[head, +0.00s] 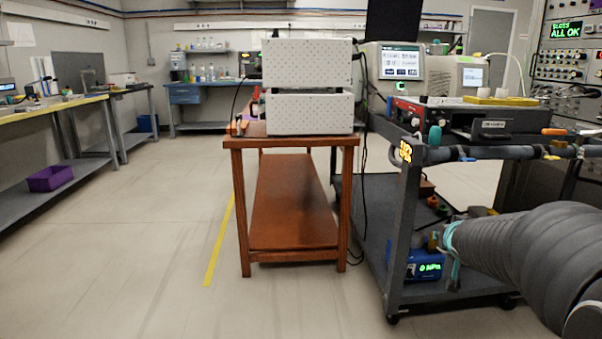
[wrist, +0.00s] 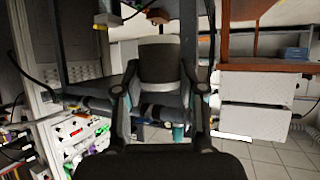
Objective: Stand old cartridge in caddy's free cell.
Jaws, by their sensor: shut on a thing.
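In the wrist view, my gripper (wrist: 159,82) has its two fingers closed on the sides of a dark grey, rounded block (wrist: 160,52), which looks like the old cartridge.
A dark cart (head: 398,230) stands close at the right, carrying instruments. A wooden table (head: 240,142) with two stacked white perforated boxes (head: 310,88) is ahead. A purple bin (head: 51,178) lies on a left bench's lower shelf. The floor at left centre is clear.

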